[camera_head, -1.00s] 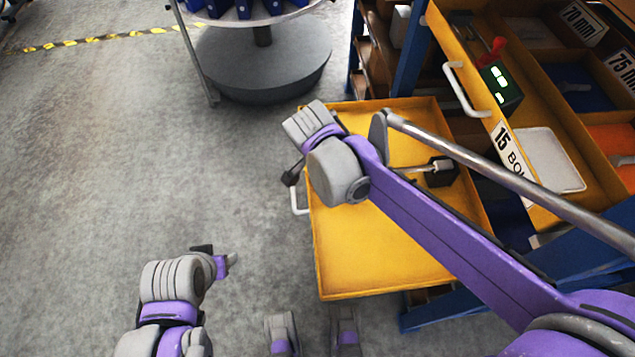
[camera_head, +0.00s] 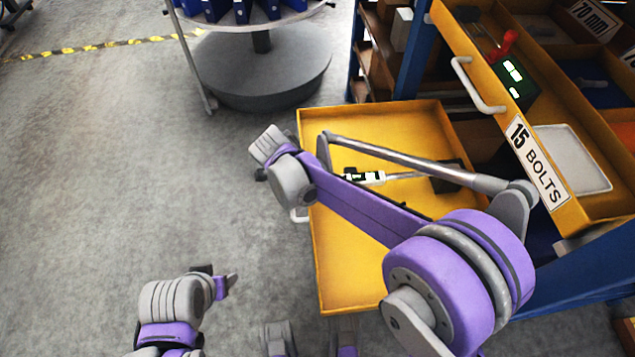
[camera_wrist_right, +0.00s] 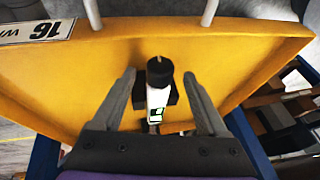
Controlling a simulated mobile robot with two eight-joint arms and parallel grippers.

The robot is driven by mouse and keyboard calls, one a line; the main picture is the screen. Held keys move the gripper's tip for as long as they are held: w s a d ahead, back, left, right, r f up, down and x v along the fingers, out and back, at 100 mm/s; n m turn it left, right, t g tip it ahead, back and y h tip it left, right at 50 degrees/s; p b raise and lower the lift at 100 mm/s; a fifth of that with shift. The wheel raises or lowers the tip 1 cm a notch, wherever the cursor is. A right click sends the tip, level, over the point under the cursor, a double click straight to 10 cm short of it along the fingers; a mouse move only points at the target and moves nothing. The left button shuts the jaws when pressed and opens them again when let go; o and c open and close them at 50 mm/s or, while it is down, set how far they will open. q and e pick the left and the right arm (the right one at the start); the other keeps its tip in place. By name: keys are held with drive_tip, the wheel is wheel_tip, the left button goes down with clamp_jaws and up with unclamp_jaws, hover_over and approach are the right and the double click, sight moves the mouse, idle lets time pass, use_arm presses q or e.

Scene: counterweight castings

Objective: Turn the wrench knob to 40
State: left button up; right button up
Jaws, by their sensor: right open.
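The wrench (camera_head: 368,177) lies in the open yellow drawer (camera_head: 345,270); it has a grey body, a lit green-and-white display and a dark block at its right end. In the right wrist view the wrench (camera_wrist_right: 157,98) runs away from me, its round black knob (camera_wrist_right: 160,70) at the far end. My right gripper (camera_wrist_right: 160,74) is open, one finger on each side of the knob with gaps on both sides. The display's reading is too small to tell. My left gripper (camera_head: 228,283) is away over the floor, left of the drawer.
A round stand (camera_head: 262,75) is at the back. The floor at left is clear.

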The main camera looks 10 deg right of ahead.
drive_tip(key=shift+x, duration=1.05)
clamp_jaws()
